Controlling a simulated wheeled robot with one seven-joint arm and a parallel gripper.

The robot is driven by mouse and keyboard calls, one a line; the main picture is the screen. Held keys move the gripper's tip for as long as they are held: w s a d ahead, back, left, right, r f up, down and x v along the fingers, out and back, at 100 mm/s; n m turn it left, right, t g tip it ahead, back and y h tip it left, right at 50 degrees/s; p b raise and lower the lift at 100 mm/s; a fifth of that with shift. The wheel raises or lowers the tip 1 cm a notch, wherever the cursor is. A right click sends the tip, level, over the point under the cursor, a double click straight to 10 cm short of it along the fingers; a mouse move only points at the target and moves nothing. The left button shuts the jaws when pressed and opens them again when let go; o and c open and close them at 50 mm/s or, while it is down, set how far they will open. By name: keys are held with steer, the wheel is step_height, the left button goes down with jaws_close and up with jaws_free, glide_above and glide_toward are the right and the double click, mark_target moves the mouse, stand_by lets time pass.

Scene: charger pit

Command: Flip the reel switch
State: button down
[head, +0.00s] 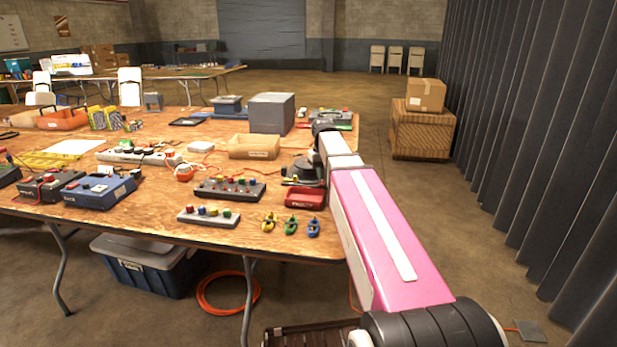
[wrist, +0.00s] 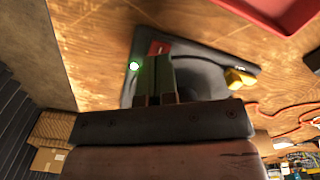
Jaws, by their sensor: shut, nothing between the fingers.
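A red tray (head: 305,198) lies close in front of the device. Small coloured clips (head: 290,226), a button strip (head: 230,189), a cardboard tray (head: 254,147) and a grey box (head: 271,113) stand nearby. The floor right of the table is open up to a crate (head: 421,133).

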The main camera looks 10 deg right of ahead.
steer(key=shift+r, duration=2.45)
steer(key=shift+s, duration=0.1)
